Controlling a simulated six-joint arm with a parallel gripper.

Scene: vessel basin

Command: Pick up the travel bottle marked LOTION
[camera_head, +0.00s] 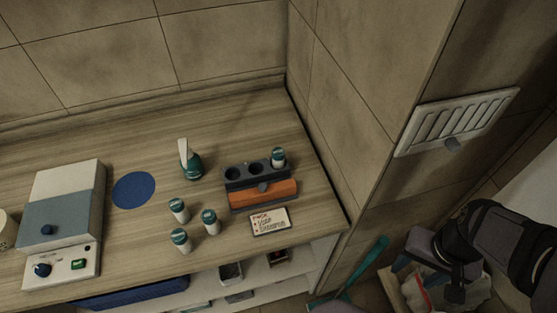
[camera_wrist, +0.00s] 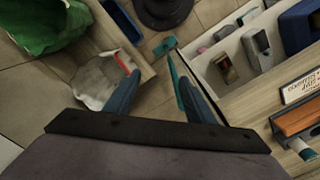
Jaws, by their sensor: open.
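Three small white bottles with teal caps stand on the counter, at the left (camera_head: 179,210), right (camera_head: 209,221) and front (camera_head: 181,241). A similar bottle (camera_head: 278,157) sits in the right hole of a dark rack (camera_head: 240,184) with an orange front. I cannot read the bottle labels, so I cannot tell which is LOTION. My gripper (camera_head: 428,279) is open and empty, off the counter's right end and away from the bottles. In the wrist view its two fingers (camera_wrist: 155,85) are spread above the floor area.
A wall corner and vent (camera_head: 455,120) stand between counter and arm. A crate with a bag (camera_wrist: 105,80) is below.

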